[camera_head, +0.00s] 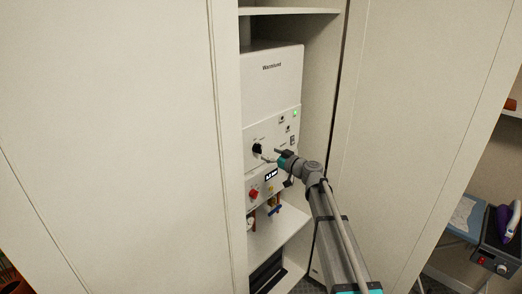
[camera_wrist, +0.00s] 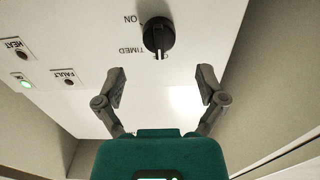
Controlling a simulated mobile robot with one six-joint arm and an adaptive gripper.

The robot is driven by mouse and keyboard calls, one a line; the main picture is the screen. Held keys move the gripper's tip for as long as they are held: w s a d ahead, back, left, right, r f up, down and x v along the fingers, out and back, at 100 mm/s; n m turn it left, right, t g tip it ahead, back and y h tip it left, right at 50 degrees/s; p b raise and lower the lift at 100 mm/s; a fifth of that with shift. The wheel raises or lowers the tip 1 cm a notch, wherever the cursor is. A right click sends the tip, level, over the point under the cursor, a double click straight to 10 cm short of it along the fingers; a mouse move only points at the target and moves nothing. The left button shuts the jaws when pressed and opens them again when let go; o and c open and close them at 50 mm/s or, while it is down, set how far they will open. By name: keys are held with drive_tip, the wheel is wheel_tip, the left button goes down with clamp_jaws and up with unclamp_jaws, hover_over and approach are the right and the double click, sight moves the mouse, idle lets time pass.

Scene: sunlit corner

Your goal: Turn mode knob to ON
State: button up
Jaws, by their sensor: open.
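The black mode knob (camera_wrist: 158,35) is on the white front panel of a boiler (camera_head: 273,80). In the wrist view the panel print is upside down, with ON and TIMED to the left of the knob. A light pointer mark on the knob faces down in that view, beside a partly hidden label. In the head view the knob (camera_head: 257,148) is left of my gripper. My gripper (camera_wrist: 161,82) is open and empty, its two fingers apart below the knob in the wrist view and not touching it. It also shows in the head view (camera_head: 270,155).
The boiler stands in a narrow cupboard between pale panels (camera_head: 120,140). A small display (camera_head: 271,175), a red knob (camera_head: 253,194) and a blue-handled valve (camera_head: 274,210) are below. A green light (camera_wrist: 26,84) glows near HEAT and FAULT. An iron (camera_head: 507,220) stands far right.

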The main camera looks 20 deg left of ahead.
sight(261, 149)
drive_tip(key=shift+x, duration=2.7)
drive_tip(key=c, duration=1.1)
drive_tip(key=shift+d, duration=0.25)
drive_tip(key=shift+c, duration=0.2)
drive_tip(key=shift+a, duration=0.2)
